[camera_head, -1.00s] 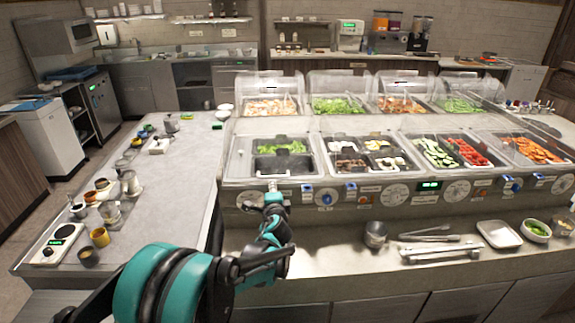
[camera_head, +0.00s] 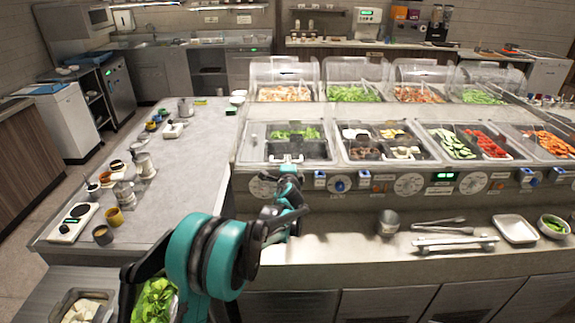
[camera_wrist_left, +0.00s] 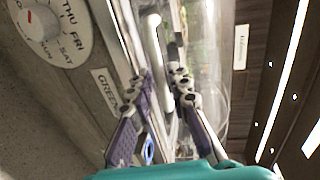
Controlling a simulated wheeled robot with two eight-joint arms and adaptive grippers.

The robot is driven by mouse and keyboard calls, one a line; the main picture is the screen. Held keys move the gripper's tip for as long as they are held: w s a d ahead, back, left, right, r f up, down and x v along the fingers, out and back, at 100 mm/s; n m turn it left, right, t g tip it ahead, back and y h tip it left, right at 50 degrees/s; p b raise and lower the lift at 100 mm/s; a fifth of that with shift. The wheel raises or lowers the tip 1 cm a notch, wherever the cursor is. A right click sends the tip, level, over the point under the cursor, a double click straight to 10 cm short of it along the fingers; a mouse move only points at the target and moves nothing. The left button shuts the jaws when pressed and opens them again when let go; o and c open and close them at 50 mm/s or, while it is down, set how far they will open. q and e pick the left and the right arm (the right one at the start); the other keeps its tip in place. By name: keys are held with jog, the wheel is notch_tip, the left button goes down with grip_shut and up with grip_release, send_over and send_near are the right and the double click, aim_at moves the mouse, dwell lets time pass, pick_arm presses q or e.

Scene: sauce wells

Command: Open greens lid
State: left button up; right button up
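The greens well (camera_head: 297,134) is the front-left one of the counter, with chopped greens at its back and a dark pan in front. Its clear lid is hard to make out in the head view. My left gripper (camera_head: 288,162) is at the well's front edge. In the left wrist view, the two fingers of my left gripper (camera_wrist_left: 160,85) are apart, one on each side of a pale bar-shaped handle (camera_wrist_left: 154,40). I cannot tell whether they touch it. A label starting "GREEN" (camera_wrist_left: 106,88) is beside it. My right gripper is out of view.
Other wells stand to the right, and a back row has raised clear covers (camera_head: 352,73). Knobs and dials (camera_head: 409,184) line the front panel. A metal cup (camera_head: 388,223), tongs (camera_head: 438,228) and a tray (camera_head: 514,229) lie on the front ledge.

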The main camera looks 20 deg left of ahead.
pick_arm(q)
grip_shut()
jog(key=shift+r, duration=0.1)
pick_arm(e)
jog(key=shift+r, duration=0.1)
